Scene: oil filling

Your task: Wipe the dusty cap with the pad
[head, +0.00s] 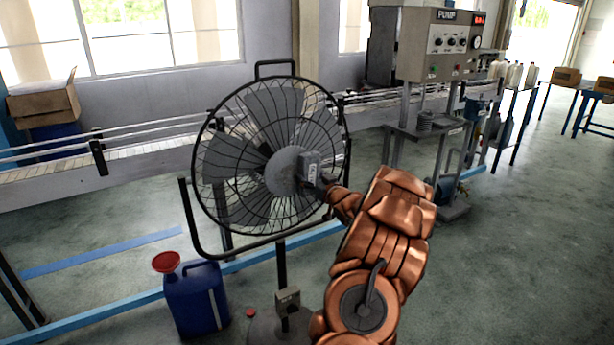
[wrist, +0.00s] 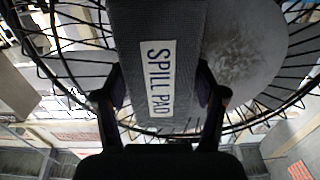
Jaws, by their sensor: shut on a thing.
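The dusty cap (head: 279,172) is the round grey hub at the centre of the black fan's wire guard (head: 232,205). In the wrist view the cap (wrist: 248,48) is large and close, with a pale mottled dusty patch. My gripper (head: 322,182) is in front of the cap, at its right side in the head view. In the wrist view my gripper (wrist: 162,88) is shut on the grey pad (wrist: 130,50), one finger on each side. The pad's white label reads SPILL PAD. The pad covers part of the cap; I cannot tell if they touch.
A blue jug (head: 196,300) with a red funnel (head: 166,262) stands on the floor left of the fan stand. A conveyor (head: 150,150) runs behind the fan. A pump station (head: 440,45) stands at the back right. The floor at right is clear.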

